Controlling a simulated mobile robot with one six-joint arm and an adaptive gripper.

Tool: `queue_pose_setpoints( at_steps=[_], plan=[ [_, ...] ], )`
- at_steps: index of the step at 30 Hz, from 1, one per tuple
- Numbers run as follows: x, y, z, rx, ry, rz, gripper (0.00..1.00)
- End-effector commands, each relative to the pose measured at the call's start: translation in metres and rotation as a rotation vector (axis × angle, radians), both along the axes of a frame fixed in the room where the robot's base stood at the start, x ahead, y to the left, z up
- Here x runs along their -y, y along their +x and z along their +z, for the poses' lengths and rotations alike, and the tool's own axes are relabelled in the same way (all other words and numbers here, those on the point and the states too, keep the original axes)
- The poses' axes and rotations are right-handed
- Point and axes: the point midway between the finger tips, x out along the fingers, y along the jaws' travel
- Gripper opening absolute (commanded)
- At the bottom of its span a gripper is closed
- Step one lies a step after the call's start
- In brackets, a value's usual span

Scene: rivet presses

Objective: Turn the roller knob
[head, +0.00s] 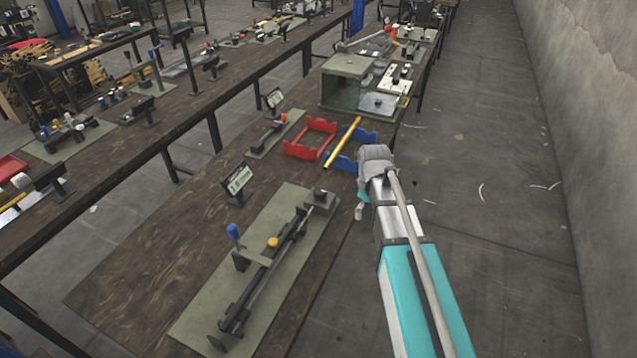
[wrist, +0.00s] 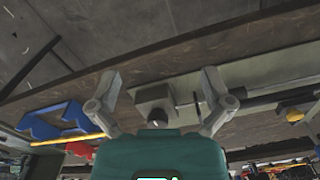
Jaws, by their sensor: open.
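A long black mechanism (head: 262,275) lies on a grey-green base plate (head: 205,325) near the front of the table. It has an upright blue knob (head: 233,231), a yellow knob (head: 273,242) and a grey block (head: 320,199) at its far end. I cannot tell for sure which part is the roller knob. In the wrist view my gripper (wrist: 161,76) is open and empty. The block (wrist: 154,98), with a small dark round part, appears between its fingers, apparently apart from them. The yellow knob (wrist: 293,113) shows at the right edge there. In the head view my arm hides most of the gripper.
A labelled sign (head: 238,181) stands left of the plate. Red brackets (head: 311,138) and blue brackets (head: 343,162) carrying a yellow rod (head: 343,143) sit beyond it. A green box-shaped fixture (head: 345,84) stands farther back.

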Motion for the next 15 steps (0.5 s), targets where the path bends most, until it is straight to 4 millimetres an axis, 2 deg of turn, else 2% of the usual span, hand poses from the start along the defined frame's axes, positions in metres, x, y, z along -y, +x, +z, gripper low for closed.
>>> queue_pose_setpoints(
  at_steps=[1, 6, 15],
  plan=[
    [-0.014, 0.02, 0.015, 0.0, 0.0, 0.089, 1.0],
    [-0.051, 0.059, 0.037, 0.0, 0.0, 0.395, 1.0],
    [-0.118, 0.113, 0.071, 0.0, 0.0, 0.88, 1.0]
  ],
)
